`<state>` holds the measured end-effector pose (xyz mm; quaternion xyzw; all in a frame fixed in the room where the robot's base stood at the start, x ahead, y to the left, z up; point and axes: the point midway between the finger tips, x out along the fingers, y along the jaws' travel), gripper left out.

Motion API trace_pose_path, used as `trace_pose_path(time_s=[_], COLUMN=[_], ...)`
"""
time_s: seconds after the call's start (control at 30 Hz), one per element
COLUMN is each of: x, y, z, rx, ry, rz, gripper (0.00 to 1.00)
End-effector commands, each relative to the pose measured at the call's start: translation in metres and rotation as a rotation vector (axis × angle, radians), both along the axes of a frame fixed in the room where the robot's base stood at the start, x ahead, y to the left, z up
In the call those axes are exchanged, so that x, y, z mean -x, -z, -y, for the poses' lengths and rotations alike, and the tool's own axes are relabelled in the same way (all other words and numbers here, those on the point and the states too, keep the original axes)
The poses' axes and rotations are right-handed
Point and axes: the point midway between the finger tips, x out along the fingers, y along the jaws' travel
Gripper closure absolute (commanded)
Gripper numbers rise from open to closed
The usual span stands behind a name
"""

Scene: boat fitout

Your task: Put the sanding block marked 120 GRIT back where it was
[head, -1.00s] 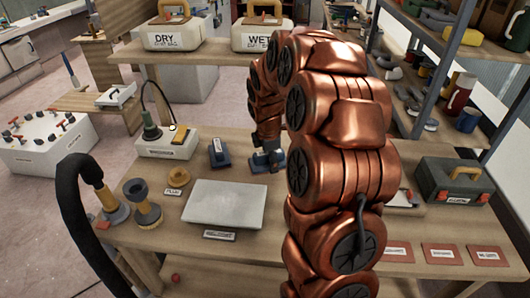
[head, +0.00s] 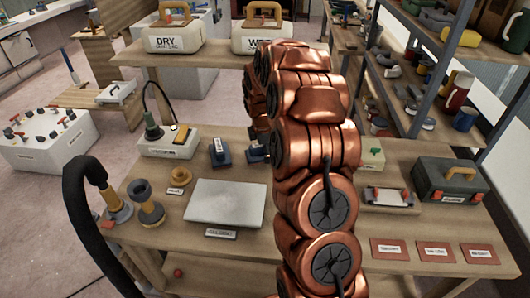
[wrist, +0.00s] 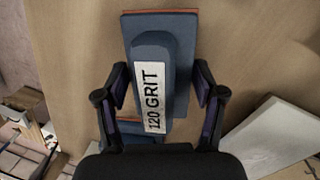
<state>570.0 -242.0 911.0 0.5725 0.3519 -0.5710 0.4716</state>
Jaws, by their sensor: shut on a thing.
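The sanding block marked 120 GRIT (wrist: 158,48) is dark blue with a raised handle, a white label and an orange edge below. In the wrist view, my gripper (wrist: 161,80) is shut on its handle, one finger on each side. In the head view, a blue block (head: 256,151) shows just left of my arm, partly hidden; my gripper is behind the arm there. I cannot tell whether the held block touches the table. Another blue sanding block (head: 220,153) stands to its left; a blue part (wrist: 128,131) shows below the held block in the wrist view.
A pale flat slab (head: 226,202) lies on the workbench (head: 160,262) in front of the blocks. A soldering-type station (head: 168,147) stands to their left. A toolbox (head: 450,188) and red labelled cards (head: 433,251) are on the right.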

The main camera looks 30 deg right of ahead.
Motion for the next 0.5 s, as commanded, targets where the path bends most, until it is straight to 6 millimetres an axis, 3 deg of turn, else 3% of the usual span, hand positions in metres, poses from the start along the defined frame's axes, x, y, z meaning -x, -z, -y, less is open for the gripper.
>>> trace_pose_path(time_s=[0.2, 0.5], x=[0.001, 0.001], y=[0.018, 0.02], z=[0.0, 0.0], rx=[-0.001, -0.001], ry=[0.0, 0.0], rz=[-0.005, -0.002], gripper=[0.82, 0.82])
